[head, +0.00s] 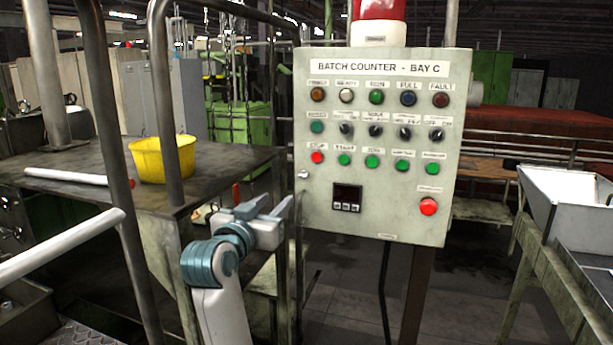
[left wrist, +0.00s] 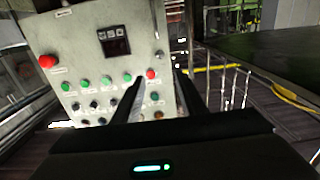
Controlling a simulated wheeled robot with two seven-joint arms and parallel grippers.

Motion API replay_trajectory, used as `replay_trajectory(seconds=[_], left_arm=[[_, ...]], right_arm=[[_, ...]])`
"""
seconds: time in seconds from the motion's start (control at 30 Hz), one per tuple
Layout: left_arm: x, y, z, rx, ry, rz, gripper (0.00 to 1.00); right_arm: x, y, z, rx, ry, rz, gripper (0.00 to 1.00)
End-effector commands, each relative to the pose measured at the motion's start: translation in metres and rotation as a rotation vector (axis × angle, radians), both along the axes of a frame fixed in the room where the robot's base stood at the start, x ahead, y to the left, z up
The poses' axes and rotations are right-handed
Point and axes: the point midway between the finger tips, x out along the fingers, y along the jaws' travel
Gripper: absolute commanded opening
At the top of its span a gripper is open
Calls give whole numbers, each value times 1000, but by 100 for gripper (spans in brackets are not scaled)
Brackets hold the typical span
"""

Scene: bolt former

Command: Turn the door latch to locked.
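The grey control box (head: 380,225) is labelled "BATCH COUNTER - BAY C". In the left wrist view the box appears upside down, with the latch (left wrist: 159,54) beyond my fingertips. My left gripper (head: 273,203) is below and left of the latch, apart from the box. Its two fingers are spread with nothing between them; they also show in the left wrist view (left wrist: 158,76). My right gripper is not in view.
Buttons and selector switches (head: 376,131) cover the box's upper face, with a small display (head: 347,197) below. Metal rails (head: 170,110) stand left of the box. A dark table (head: 80,165) holds a yellow bucket (head: 163,158). A white chute (head: 565,190) stands right.

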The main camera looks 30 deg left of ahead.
Motion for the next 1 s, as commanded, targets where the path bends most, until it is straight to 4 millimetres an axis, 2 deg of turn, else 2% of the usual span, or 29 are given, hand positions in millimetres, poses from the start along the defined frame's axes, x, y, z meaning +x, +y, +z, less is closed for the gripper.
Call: replay_trajectory(seconds=[0.27, 0.47, 0.67, 1.0], left_arm=[[4, 1, 0, 0, 1, -1, 38], [18, 4, 1, -2, 1, -2, 38], [47, 11, 2, -4, 3, -2, 38], [104, 24, 3, -3, 3, -2, 38]], right_arm=[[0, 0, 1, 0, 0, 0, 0], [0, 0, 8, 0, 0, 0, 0], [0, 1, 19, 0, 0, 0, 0], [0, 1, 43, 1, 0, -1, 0]])
